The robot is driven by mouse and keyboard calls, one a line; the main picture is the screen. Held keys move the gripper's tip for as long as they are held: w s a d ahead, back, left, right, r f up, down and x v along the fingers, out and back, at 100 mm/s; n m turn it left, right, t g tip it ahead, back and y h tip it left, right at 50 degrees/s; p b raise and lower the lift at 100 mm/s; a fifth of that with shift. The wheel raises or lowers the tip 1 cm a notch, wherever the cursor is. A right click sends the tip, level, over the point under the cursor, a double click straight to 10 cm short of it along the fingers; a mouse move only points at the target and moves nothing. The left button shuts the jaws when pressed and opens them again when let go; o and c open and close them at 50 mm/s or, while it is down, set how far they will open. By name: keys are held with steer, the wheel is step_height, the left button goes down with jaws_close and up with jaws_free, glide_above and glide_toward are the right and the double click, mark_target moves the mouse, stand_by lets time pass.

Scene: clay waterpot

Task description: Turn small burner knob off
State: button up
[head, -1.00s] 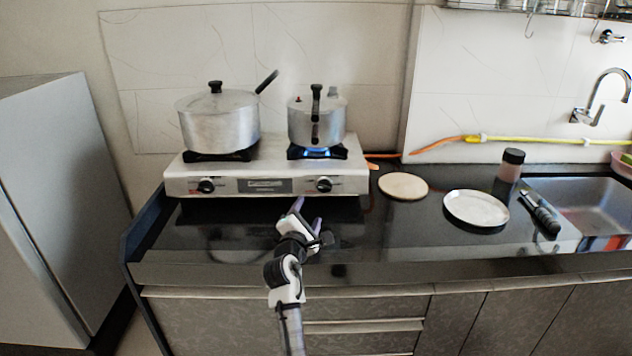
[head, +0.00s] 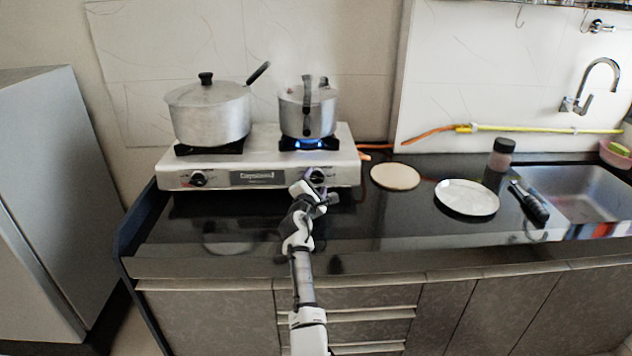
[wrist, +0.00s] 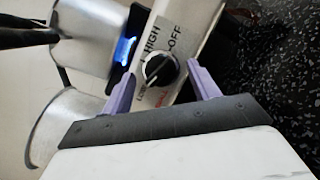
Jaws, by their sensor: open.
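The two-burner stove (head: 258,178) stands at the back left of the counter. Its right knob (head: 317,176) is black, below the right burner with a blue flame (head: 310,144); my gripper partly hides it in the head view. In the wrist view the knob (wrist: 160,69) shows with printed HIGH, OFF and LOW marks around it. My gripper (wrist: 160,88) is open, its two purple fingers apart, with the knob between and just beyond their tips. I cannot tell whether the fingers touch it. The left knob (head: 198,180) is on the stove's left front.
A large lidded pot (head: 208,115) with a long handle sits on the left burner. A steaming pressure cooker (head: 291,115) sits on the right burner. A round board (head: 395,176), a white plate (head: 467,198) and a jar (head: 500,155) stand to the right.

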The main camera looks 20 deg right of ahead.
steer(key=shift+w+d, duration=0.3)
steer(key=shift+w, duration=0.25)
steer(key=c, duration=1)
steer(key=shift+o, duration=0.2)
